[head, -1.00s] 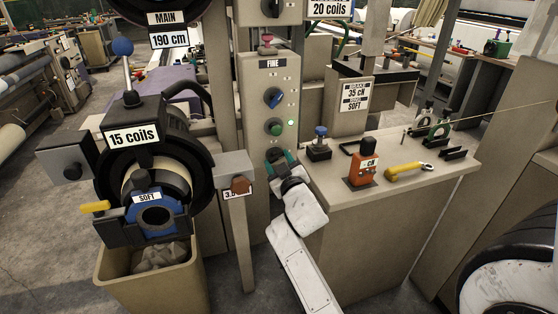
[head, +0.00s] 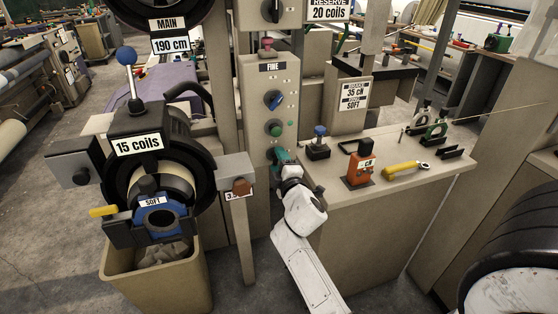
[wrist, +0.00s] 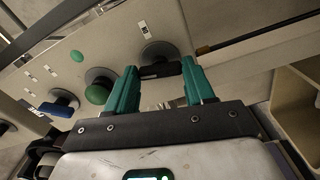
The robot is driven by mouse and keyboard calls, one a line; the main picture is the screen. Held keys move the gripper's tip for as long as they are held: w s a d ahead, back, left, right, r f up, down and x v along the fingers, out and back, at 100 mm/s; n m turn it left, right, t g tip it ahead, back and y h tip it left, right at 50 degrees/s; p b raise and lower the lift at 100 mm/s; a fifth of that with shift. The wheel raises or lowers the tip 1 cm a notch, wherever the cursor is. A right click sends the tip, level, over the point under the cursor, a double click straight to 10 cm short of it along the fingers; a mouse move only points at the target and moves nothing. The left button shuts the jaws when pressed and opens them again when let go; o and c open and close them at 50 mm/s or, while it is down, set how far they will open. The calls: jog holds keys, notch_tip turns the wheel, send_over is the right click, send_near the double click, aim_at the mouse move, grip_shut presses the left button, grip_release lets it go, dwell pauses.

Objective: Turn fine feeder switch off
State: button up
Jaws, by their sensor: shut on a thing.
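The fine feeder panel (head: 257,185) is a beige upright box with a FINE label. It bears a blue knob (head: 273,100), a green knob (head: 275,128) and, below them, a black rotary switch (wrist: 160,62). My gripper (head: 282,156) is at this lowest switch and hides most of it in the head view. In the wrist view the teal fingers stand on either side of the black switch, shut on its handle, which lies nearly level across the picture. A small round green lamp (wrist: 76,56) shows on the panel and looks dull.
A beige table (head: 400,190) right of the panel bears an orange block (head: 360,168), a yellow-handled tool (head: 402,168) and a blue-topped black device (head: 319,145). The feeder drum marked 15 coils (head: 138,143) stands left, above a bin (head: 160,275).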

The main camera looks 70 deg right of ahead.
jog(key=shift+n, duration=1.2)
jog(key=shift+f, duration=0.1)
jog(key=o, duration=1)
jog(key=shift+o, duration=0.2)
jog(key=b+v, duration=0.2)
jog(key=v, duration=0.9)
